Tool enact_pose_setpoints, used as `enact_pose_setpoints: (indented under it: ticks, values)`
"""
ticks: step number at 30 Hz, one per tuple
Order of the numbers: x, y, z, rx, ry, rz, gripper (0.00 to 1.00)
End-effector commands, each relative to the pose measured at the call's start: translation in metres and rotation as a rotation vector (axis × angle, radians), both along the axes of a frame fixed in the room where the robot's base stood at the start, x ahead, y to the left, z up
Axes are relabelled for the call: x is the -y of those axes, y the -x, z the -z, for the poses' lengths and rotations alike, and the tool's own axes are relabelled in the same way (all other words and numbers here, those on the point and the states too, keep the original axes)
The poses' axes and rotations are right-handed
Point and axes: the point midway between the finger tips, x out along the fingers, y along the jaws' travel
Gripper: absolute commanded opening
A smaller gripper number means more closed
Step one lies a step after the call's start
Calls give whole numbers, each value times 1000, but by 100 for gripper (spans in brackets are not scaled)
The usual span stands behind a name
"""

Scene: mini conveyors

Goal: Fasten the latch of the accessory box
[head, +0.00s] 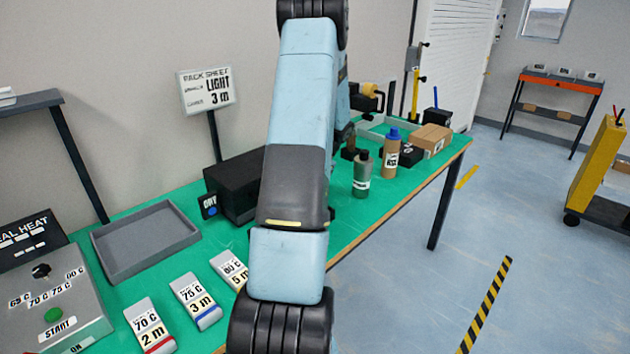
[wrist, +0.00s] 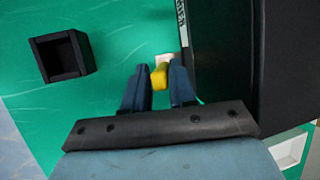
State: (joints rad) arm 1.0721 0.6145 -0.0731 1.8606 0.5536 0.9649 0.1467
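The wrist view shows the two dark blue fingers of my gripper (wrist: 160,74) on either side of a small yellow piece (wrist: 159,77). The piece fills most of the gap between them; whether they press on it, I cannot tell. A small white patch (wrist: 165,58) shows just beyond it. A large black box (wrist: 225,65) with white lettering on its edge stands close beside the right finger. I cannot tell for sure that it is the accessory box, or that the yellow piece is its latch. In the head view my arm hides my gripper.
A small open black holder (wrist: 62,56) stands to the left in the wrist view. In the head view, a black box (head: 240,180), a grey tray (head: 190,235), a green bottle (head: 361,175), a brown bottle (head: 391,155) and a cardboard box (head: 432,138) occupy the green table.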

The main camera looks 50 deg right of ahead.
Motion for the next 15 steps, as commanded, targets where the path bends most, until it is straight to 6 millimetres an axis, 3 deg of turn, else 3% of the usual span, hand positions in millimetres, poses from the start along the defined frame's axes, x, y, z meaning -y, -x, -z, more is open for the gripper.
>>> enact_pose_setpoints:
  ticks: [5,15]
  values:
    - [7,6,-17,1,2,1,26]
    - [30,25,-76,0,3,0,26]
